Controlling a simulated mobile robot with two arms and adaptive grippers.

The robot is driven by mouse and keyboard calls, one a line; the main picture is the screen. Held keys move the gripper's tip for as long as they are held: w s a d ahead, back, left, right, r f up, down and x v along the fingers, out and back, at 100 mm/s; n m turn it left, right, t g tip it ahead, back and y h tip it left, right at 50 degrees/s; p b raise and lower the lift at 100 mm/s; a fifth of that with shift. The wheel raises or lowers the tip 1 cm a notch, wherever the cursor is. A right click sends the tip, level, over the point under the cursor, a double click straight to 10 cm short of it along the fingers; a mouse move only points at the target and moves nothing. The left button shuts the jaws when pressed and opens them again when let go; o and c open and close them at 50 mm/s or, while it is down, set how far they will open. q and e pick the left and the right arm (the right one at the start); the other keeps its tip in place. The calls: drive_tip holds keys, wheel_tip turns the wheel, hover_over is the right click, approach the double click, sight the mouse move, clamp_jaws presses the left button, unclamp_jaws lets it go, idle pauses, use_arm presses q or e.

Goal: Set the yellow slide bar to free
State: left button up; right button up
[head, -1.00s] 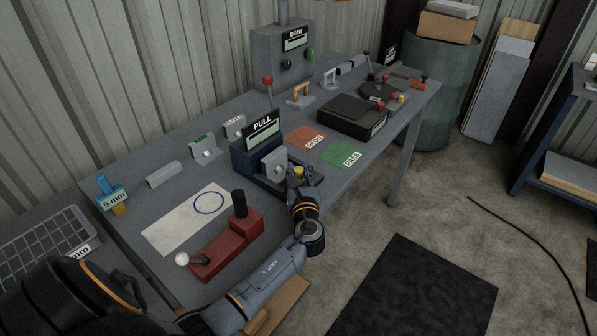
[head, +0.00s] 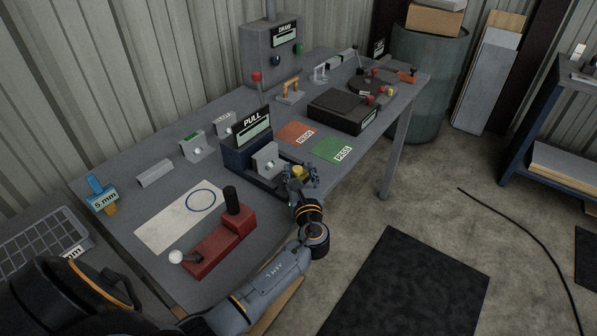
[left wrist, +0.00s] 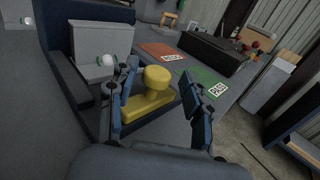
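The yellow slide bar (head: 297,172) with its round upright knob sits low beside a grey block on the dark blue fixture (head: 243,160) marked PULL. In the left wrist view the bar's knob (left wrist: 157,79) stands between the two blue fingers of my left gripper (left wrist: 160,88). The gripper is open: a clear gap shows between the knob and the right finger. The left finger is close against the bar; I cannot tell if it touches. In the head view the left gripper (head: 303,180) is at the fixture's front right end. My right gripper is not in view.
A red lever block (head: 219,244) and a white sheet (head: 165,228) lie left of the fixture. A red pad (head: 296,133), a green PASS pad (head: 329,149) and a dark box (head: 341,112) lie behind it. Open floor is to the right.

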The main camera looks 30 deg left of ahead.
use_arm(q)
drive_tip(key=shift+s+d+f, duration=0.1)
drive_tip(key=shift+s+d, duration=0.1)
drive_tip(key=shift+s, duration=0.1)
drive_tip(key=v, duration=1.1)
drive_tip(key=shift+d, duration=0.15)
drive_tip(key=shift+s, duration=0.1)
